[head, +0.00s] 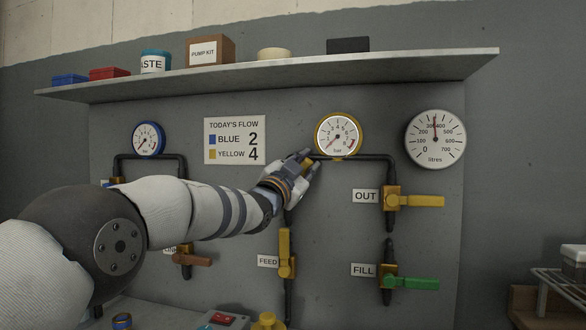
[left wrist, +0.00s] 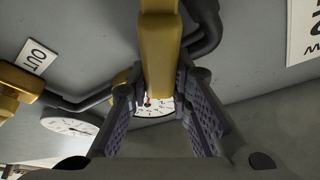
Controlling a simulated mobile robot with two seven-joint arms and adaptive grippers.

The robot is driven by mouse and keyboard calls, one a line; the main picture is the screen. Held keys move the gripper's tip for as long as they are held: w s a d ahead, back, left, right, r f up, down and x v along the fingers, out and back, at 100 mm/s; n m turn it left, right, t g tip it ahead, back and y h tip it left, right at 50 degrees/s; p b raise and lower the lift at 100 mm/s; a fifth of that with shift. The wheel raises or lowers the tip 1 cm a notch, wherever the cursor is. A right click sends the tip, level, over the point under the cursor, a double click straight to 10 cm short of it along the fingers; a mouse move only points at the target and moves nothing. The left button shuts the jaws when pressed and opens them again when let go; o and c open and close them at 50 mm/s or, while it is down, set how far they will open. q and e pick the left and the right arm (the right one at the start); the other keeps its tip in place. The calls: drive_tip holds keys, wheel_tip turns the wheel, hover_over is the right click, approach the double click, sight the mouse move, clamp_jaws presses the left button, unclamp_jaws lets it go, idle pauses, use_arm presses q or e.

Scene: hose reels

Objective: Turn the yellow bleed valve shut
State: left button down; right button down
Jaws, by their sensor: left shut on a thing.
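The yellow bleed valve's handle (left wrist: 158,60) shows large in the left wrist view, between my left gripper's fingers (left wrist: 158,105). In the head view my left gripper (head: 303,163) is at the black pipe just below and left of the yellow-rimmed gauge (head: 338,136). The gripper is shut on the yellow handle, and only a bit of yellow shows between its fingers there. The valve's body and its label are mostly hidden by the hand in the head view. The yellow gauge's needle points to the low end, at lower left. My right gripper is not in view.
Yellow OUT handle (head: 421,201) points right, close by. Green FILL handle (head: 412,283) and yellow FEED handle (head: 284,244) are below. A litres gauge (head: 435,139) is at right. A shelf (head: 280,78) overhangs the panel. An orange-brown handle (head: 195,261) is under my arm.

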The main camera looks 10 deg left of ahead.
use_arm(q)
drive_tip(key=shift+d+f+m+g, duration=0.2)
drive_tip(key=shift+d+f+m, duration=0.1)
drive_tip(key=shift+m, duration=0.3)
drive_tip(key=shift+d+f+m+g, duration=0.2)
drive_tip(key=shift+d+m, duration=0.1)
drive_tip(key=shift+m, duration=0.3)
drive_tip(key=shift+d+f+m+g+h+p, duration=0.15)
drive_tip(key=shift+d+f+m+h+p, duration=0.1)
drive_tip(key=shift+m, duration=0.35)
drive_tip(key=shift+d+f+m+g+h+p, duration=0.15)
drive_tip(key=shift+d+f+m+h+p, duration=0.1)
drive_tip(key=shift+m, duration=0.35)
drive_tip(key=f+m, duration=0.1)
drive_tip(key=d+f+m+g, duration=0.1)
drive_tip(key=m, duration=0.1)
drive_tip(key=shift+h, duration=0.3)
drive_tip(key=shift+d+f+m+g, duration=0.2)
drive_tip(key=shift+f+m+g, duration=0.4)
drive_tip(key=shift+f+m, duration=0.45)
drive_tip(key=shift+f+m+g+p, duration=0.35)
drive_tip(key=shift+f+m, duration=0.4)
drive_tip(key=shift+m, duration=0.5)
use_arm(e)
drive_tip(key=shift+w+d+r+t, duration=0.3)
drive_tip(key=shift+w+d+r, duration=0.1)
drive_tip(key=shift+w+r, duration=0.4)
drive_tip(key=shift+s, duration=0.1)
